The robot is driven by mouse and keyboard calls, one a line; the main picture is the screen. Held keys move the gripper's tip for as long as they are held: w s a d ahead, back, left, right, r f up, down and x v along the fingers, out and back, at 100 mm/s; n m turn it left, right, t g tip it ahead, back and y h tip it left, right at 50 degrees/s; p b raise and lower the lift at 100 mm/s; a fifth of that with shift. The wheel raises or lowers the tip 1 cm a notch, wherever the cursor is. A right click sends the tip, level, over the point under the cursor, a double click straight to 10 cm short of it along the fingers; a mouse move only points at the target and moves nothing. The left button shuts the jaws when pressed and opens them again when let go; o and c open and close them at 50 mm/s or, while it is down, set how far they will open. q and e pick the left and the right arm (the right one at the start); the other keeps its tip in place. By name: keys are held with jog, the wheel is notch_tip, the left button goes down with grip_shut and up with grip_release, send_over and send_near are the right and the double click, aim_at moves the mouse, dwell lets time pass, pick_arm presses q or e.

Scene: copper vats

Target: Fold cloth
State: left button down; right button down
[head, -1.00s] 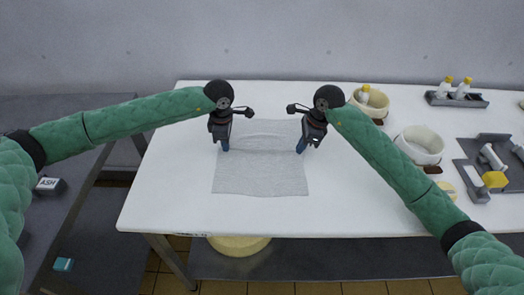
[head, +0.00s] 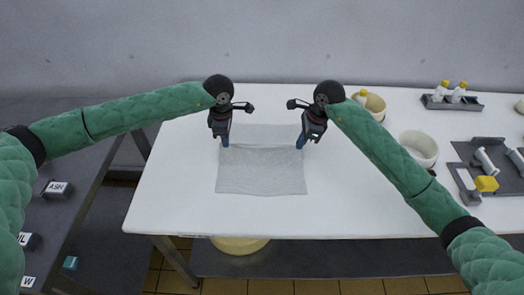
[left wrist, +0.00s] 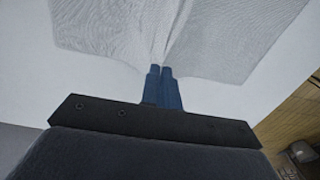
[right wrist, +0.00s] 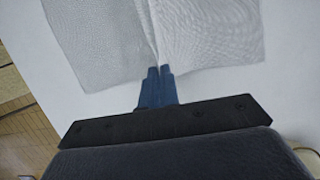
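The light grey cloth (head: 262,172) lies on the white table, with a crease or raised ridge running across it between my grippers. My left gripper (head: 225,143) is at the cloth's left edge, and my right gripper (head: 301,145) is at its right edge. In the left wrist view the blue fingertips (left wrist: 162,72) are together at the cloth (left wrist: 120,28), which gathers into folds there. In the right wrist view the fingertips (right wrist: 160,72) are also together, with the cloth (right wrist: 205,35) pinched into a fold at them.
The white table (head: 175,190) is clear in front of and beside the cloth. At the right stand round containers (head: 418,148), a grey tray with white bottles (head: 452,100), and a dark rack with a yellow block (head: 486,184). A dark side table (head: 60,130) is at the left.

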pick_arm(q)
jog(key=shift+r, duration=0.3)
pick_arm(e)
jog(key=shift+r, duration=0.3)
